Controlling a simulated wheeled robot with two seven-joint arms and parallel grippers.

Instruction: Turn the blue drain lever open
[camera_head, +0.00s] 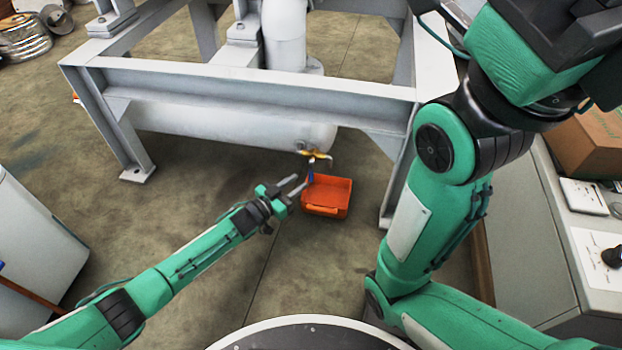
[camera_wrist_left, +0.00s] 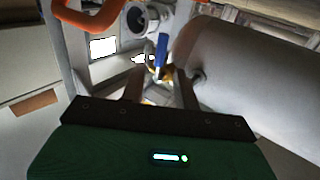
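The small blue drain lever (camera_head: 311,175) hangs below a yellow valve fitting (camera_head: 316,154) at the near right end of the grey tank (camera_head: 230,128). In the left wrist view the blue lever (camera_wrist_left: 161,52) stands just beyond my left gripper (camera_wrist_left: 160,88), roughly between its fingers as seen there. My left gripper (camera_head: 297,187) is open and empty, with its fingertips close to the lever in the head view. I cannot tell whether they touch it. My right arm fills the right side of the head view, but its gripper is not seen.
An orange bin (camera_head: 327,210) stands on the floor below the valve, close to my left gripper. A grey steel frame (camera_head: 250,84) surrounds the tank, with a leg (camera_head: 397,180) at right. A grey cabinet (camera_head: 30,250) stands at left. The floor between is clear.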

